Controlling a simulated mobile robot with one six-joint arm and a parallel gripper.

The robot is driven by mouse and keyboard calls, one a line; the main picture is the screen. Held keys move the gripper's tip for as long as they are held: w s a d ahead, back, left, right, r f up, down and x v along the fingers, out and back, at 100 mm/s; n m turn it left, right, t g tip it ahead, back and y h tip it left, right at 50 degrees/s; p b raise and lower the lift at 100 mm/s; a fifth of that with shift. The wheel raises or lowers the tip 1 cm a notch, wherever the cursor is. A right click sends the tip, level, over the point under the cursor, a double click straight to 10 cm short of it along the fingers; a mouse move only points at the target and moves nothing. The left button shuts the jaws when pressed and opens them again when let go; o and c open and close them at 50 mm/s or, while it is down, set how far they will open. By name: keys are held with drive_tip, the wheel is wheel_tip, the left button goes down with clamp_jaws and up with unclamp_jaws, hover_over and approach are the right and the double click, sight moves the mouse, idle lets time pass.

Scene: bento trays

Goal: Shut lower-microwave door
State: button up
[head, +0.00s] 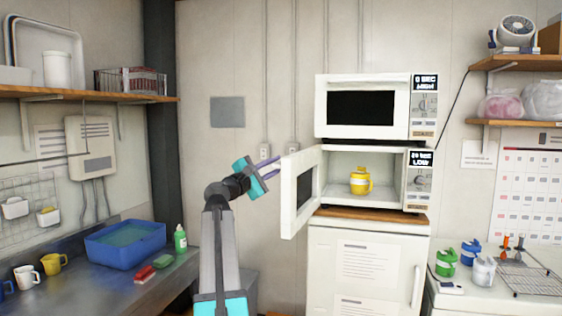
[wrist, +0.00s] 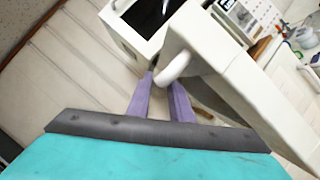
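The lower microwave (head: 417,185) has its white door (head: 288,208) standing wide open, hinged at the left and swung out toward the head camera. A yellow lidded mug (head: 360,181) stands inside its cavity. My gripper (head: 268,166) is left of the door, on its outer side, with purple fingers pointing right. The handle is hidden in the head view.
The upper microwave (head: 332,106) is closed and sits on the lower one, above a white cabinet (head: 330,265). A counter at left holds a blue basin (head: 125,252). Canisters (head: 446,262) and a wire rack (head: 532,284) stand at right. The wall behind my gripper is mostly clear.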

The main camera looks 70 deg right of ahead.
drive_tip(key=shift+x, duration=1.15)
